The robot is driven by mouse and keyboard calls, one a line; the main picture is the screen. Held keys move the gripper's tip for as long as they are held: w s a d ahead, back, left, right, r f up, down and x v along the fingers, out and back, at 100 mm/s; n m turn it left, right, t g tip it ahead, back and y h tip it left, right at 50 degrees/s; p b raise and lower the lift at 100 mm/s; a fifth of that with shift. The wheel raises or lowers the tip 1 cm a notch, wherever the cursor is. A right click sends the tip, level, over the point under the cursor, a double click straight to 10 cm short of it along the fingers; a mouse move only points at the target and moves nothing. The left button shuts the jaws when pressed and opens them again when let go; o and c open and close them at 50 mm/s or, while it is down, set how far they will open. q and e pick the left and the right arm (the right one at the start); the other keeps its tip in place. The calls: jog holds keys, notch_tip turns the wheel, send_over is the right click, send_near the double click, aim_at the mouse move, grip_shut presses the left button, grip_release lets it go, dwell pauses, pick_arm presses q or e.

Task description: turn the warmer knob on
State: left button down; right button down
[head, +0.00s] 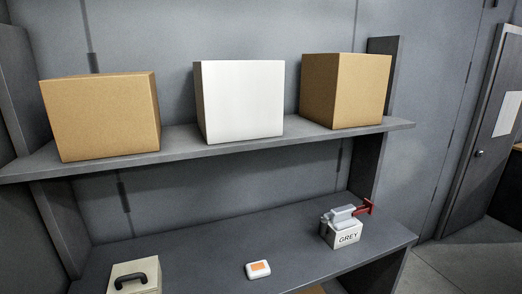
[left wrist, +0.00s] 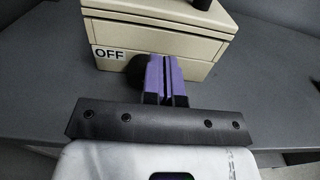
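The warmer is a beige box with a lid. In the head view the warmer (head: 122,274) stands at the lower left on the lower shelf, with a black handle on top. In the left wrist view the warmer (left wrist: 180,30) fills the top, with an "OFF" label (left wrist: 109,53) on its front. A dark round knob (left wrist: 134,68) shows to the right of the label, partly hidden behind my fingers. My left gripper (left wrist: 163,62) has purple fingers close together with only a thin dark line between them. They are in front of the warmer, beside the knob; contact cannot be told. My right gripper is in neither view.
The lower shelf (head: 200,263) also holds a small white and orange item (head: 258,269) and a block labelled "GREY" (head: 345,236) with a red-handled device on it. The upper shelf (head: 178,150) holds two brown boxes and a white box.

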pick_arm(q)
jog(key=shift+s+d+r+p, duration=0.1)
jog(key=shift+s+r+p, duration=0.2)
jog(key=shift+r, duration=0.3)
jog(key=shift+s+d+p, duration=0.1)
jog(key=shift+s+p, duration=0.15)
jog(key=shift+p, duration=0.05)
jog(key=v, duration=0.1)
jog(key=p+v, duration=0.1)
jog(key=v, duration=0.1)
jog(key=shift+s+f, duration=0.1)
jog(key=shift+f, duration=0.25)
jog(key=shift+s, duration=0.35)
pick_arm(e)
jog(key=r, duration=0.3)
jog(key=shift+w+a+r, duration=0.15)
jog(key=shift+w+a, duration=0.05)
pick_arm(q)
jog(key=shift+f, duration=0.15)
